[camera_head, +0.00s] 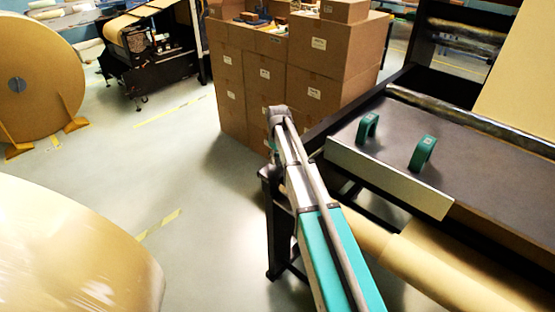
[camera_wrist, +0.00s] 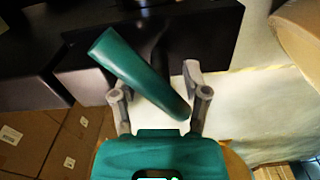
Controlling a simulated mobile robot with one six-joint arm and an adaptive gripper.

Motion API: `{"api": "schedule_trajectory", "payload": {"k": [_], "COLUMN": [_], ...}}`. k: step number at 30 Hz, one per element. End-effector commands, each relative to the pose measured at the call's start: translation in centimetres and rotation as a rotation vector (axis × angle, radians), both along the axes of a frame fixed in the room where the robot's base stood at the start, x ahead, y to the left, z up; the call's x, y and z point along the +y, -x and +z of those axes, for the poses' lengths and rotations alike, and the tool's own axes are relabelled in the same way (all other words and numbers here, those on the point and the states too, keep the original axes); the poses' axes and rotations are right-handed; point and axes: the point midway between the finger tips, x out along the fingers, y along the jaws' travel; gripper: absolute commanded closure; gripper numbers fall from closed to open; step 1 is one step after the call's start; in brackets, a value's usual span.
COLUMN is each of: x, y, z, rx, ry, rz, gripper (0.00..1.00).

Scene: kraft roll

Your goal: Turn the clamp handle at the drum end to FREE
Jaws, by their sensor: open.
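In the wrist view a smooth green bar, which I take as the clamp handle (camera_wrist: 140,72), slants from upper left to lower right. Its lower right end lies between the two grey fingers of my gripper (camera_wrist: 157,90) as seen from the camera. The fingers are spread wide and open. I cannot tell whether either finger touches the handle. No FREE mark is readable. Behind the handle is a dark machine part (camera_wrist: 200,35). In the head view the clamp handle and my gripper are not made out, and my arm crosses the middle.
In the head view, stacked cartons (camera_head: 300,70) stand beyond my arm. The machine table (camera_head: 400,150) with two green grips (camera_head: 423,153) is at right, over a kraft roll (camera_head: 440,275). Large rolls (camera_head: 35,85) stand at left. The floor (camera_head: 170,165) between is clear.

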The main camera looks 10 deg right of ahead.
Motion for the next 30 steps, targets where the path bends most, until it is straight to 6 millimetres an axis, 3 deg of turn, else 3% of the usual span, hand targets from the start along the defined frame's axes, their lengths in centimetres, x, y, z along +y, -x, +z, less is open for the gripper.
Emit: {"api": "schedule_trajectory", "payload": {"k": [5, 14, 30], "x": [0.01, 0.04, 0.05], "y": [0.00, 0.01, 0.02], "z": [0.02, 0.02, 0.00], "rx": [0.000, 0.000, 0.001], "ry": [0.000, 0.000, -0.001], "rz": [0.000, 0.000, -0.053], "gripper": [0.42, 0.98, 1.00]}}
